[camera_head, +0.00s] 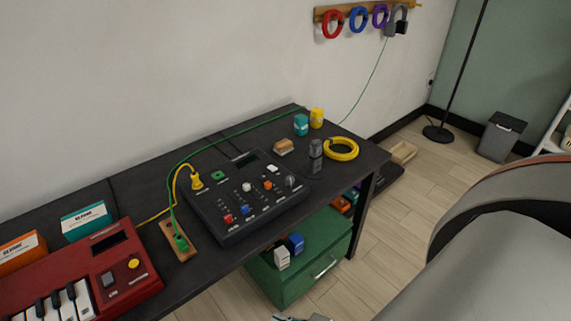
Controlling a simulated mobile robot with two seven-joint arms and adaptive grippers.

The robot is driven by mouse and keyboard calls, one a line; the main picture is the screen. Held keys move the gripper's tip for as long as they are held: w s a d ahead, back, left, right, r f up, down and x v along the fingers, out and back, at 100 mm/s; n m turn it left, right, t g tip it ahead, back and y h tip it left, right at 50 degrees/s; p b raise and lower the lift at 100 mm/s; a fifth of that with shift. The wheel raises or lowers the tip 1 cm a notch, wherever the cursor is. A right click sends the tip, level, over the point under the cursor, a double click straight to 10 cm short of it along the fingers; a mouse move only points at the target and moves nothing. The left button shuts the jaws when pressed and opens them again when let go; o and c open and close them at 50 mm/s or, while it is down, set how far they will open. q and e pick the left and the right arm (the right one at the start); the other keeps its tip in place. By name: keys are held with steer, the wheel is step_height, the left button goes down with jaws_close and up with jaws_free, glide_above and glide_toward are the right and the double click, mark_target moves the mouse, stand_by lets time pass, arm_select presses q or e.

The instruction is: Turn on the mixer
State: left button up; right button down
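The mixer (207,200) is a dark, slightly sloped box on the black desk. Its top has a small dark screen (246,160), several coloured knobs and sliders, and a dark knob (291,181) near its right edge. The labels are too small to read. A small grey sliver at the bottom edge, perhaps my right gripper (303,318), is well below the mixer and almost wholly cut off. My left gripper is out of view.
A red keyboard (135,255) stands left of the mixer, with a wooden strip (168,233) holding a green plug between them. A yellow cable coil (341,149) lies right. A green drawer unit (317,252) is below. A large grey shape blocks the lower right.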

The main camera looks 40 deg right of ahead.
steer(key=shift+a, duration=0.1)
arm_select(q)
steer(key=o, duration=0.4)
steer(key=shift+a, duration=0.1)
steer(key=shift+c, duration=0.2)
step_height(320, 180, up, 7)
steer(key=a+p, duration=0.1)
steer(key=p, duration=0.8)
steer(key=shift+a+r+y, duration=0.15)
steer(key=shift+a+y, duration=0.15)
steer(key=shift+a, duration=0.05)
arm_select(e)
steer(key=w+d+r+m+t, duration=0.1)
steer(key=w+d+r, duration=1.1)
steer(key=r, duration=0.2)
steer(key=w+d+r+m+t+h, duration=0.1)
steer(key=w+d+r+m+t, duration=0.1)
steer(key=w+d+r, duration=0.9)
step_height(320, 180, up, 3)
steer(key=shift+w+d+f+m+h, duration=0.1)
steer(key=shift+w+d+m+h, duration=0.25)
steer(key=shift+w, duration=0.15)
